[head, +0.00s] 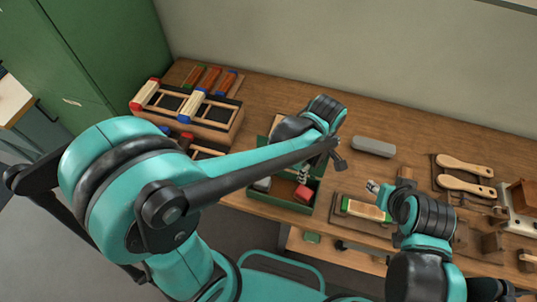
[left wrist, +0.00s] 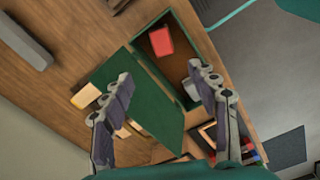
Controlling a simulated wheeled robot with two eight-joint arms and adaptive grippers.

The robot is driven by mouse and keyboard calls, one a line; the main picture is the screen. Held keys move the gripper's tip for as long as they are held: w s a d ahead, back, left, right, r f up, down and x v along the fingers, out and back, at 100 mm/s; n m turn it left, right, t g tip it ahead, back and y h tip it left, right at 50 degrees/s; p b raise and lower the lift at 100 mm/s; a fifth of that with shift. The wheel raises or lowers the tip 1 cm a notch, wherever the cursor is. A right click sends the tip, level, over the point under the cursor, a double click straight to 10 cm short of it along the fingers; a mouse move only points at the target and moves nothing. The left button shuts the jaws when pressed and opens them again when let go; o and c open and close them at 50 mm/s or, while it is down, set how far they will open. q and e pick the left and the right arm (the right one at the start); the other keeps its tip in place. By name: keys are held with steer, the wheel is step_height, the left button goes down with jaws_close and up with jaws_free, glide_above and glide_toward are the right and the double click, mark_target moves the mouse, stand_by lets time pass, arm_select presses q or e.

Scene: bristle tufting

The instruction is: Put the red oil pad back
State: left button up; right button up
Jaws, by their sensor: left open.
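The red oil pad (head: 303,194) shows in the green box (head: 262,203) near the table's front edge. In the left wrist view the red pad (left wrist: 160,41) lies at one end of the box's brown interior, beside the box wall (left wrist: 182,28). My left gripper (head: 303,176) is above the box. My arm hides part of the box in the head view. My right gripper (head: 373,188) is near a cream and green block (head: 366,209); its opening is unclear.
A green panel (left wrist: 155,120) adjoins the box. A grey block (head: 374,146) lies behind on the table. A wooden rack (head: 215,120) with coloured-end blocks stands at the left. Wooden-handled tools (head: 465,175) lie at the right. The table between the grey block and the back wall is clear.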

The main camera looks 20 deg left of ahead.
arm_select(q)
steer(key=s+a+r+m+t, duration=0.2)
steer(key=a+r+m+t, duration=0.1)
steer(key=a+m, duration=0.3)
steer(key=s+a+r+m+t, duration=0.3)
steer(key=a+m, duration=0.4)
steer(key=a, duration=0.4)
step_height(320, 180, up, 2)
steer(key=shift+s+a+r+t, duration=0.15)
steer(key=shift+s+a+t, duration=0.05)
steer(key=shift+t, duration=0.3)
step_height(320, 180, down, 6)
steer(key=b, duration=0.5)
steer(key=shift+r, duration=0.25)
